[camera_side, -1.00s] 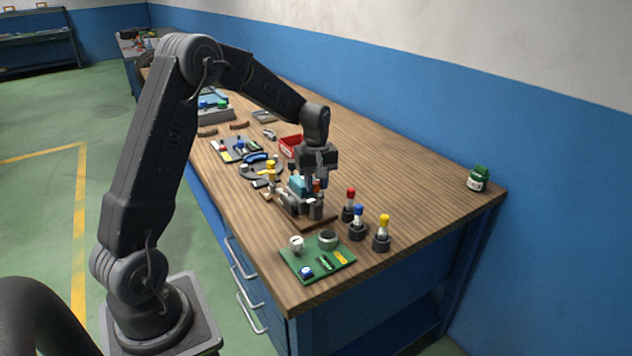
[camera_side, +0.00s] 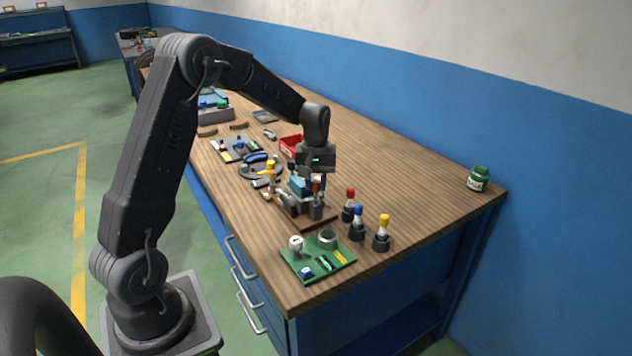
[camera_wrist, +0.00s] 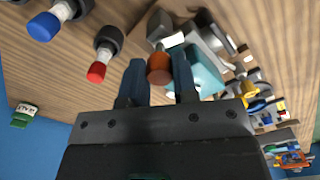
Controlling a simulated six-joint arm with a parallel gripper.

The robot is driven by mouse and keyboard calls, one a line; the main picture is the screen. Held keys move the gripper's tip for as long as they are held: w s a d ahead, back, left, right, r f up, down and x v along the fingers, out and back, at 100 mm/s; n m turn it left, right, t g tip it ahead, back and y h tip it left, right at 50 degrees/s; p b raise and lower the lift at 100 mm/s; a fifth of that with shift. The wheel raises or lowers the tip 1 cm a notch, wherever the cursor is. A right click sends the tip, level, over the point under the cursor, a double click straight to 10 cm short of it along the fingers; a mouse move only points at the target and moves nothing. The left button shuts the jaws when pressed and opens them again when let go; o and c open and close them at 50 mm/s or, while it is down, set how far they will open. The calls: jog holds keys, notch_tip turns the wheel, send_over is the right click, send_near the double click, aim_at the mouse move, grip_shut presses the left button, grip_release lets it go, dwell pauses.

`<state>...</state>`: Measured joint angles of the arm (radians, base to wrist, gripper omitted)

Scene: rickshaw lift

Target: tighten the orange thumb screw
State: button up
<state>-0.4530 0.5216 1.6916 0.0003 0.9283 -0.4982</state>
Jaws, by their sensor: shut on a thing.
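The orange thumb screw (camera_wrist: 160,66) is between my gripper's fingers (camera_wrist: 159,82) in the wrist view, with its orange head toward the camera. My gripper is shut on it. A dark cylindrical part of the fixture (camera_wrist: 160,24) lies just beyond the screw. In the side view my gripper (camera_side: 319,184) reaches down over the grey vise-like fixture (camera_side: 296,204) on its wooden base (camera_side: 310,222). A teal block (camera_wrist: 203,72) sits in the fixture, right beside the screw. In the side view only a small bit of orange shows at the fingers.
Red (camera_side: 350,192), blue (camera_side: 358,211) and yellow (camera_side: 384,220) capped bottles in dark holders stand close to the right of the fixture. A green board (camera_side: 318,272) lies in front. The bench between is clear.

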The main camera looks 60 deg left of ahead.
aim_at(316, 182)
jog(key=m, duration=1.3)
jog(key=shift+m, duration=0.4)
dwell(0.3)
jog(key=o, duration=0.9)
notch_tip(316, 182, up, 14)
jog(key=shift+f, duration=0.1)
dwell(0.3)
